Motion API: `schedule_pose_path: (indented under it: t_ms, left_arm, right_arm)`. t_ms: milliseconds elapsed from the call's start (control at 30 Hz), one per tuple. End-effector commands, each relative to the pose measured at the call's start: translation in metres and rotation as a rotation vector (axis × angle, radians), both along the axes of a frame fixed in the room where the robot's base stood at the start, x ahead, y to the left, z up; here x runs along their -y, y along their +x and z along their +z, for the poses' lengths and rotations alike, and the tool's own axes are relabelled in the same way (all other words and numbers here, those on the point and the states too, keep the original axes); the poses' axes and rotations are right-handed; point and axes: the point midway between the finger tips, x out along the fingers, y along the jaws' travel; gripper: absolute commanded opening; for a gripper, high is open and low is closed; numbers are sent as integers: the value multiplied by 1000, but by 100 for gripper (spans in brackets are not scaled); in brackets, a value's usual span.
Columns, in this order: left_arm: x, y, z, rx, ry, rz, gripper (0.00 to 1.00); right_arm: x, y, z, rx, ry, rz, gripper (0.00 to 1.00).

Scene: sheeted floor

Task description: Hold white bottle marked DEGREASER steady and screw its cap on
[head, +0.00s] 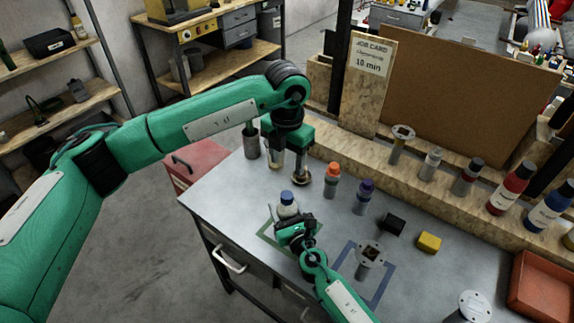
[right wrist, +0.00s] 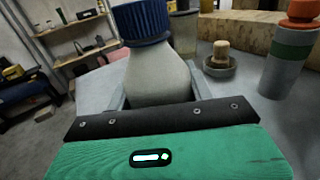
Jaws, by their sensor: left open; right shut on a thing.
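The white bottle (head: 288,211) with a blue cap (head: 287,197) stands upright near the green square outline on the bench. In the right wrist view the bottle (right wrist: 158,78) fills the space between the jaws, and the blue cap (right wrist: 141,20) sits on its top. I cannot tell how tightly the cap sits, and no DEGREASER lettering shows. My right gripper (head: 291,224) is shut on the bottle's body. My left gripper (head: 288,165) is open, pointing down behind the bottle and apart from it. The left gripper's fingers hang near a small round dish (head: 302,181).
An orange-capped bottle (head: 332,182) and a purple-capped bottle (head: 365,199) stand right of the white bottle. A black block (head: 391,224), a yellow block (head: 429,242) and a flanged grey post (head: 367,264) are farther right. A grey cup (head: 252,142) stands at back left. A red bin (head: 541,290) sits far right.

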Motion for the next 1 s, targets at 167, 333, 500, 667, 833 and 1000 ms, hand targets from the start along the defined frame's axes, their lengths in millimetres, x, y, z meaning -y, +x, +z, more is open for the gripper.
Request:
schedule_pose_path:
  t_ms: [167, 333, 500, 667, 833, 1000]
  left_arm:
    - [0, 0, 0, 0, 0, 0, 55]
    - [0, 0, 0, 0, 0, 0, 55]
    - [0, 0, 0, 0, 0, 0, 55]
    - [0, 0, 0, 0, 0, 0, 55]
    - [0, 0, 0, 0, 0, 0, 55]
    - [0, 0, -2, 0, 0, 0, 55]
  right_arm:
    - [0, 0, 0, 0, 0, 0, 0]
    - [0, 0, 0, 0, 0, 0, 78]
    - [0, 0, 0, 0, 0, 0, 78]
    - [1, -2, 0, -1, 0, 0, 78]
    - [8, -20, -1, -2, -1, 0, 78]
    - [22, -53, -2, -3, 0, 0, 78]
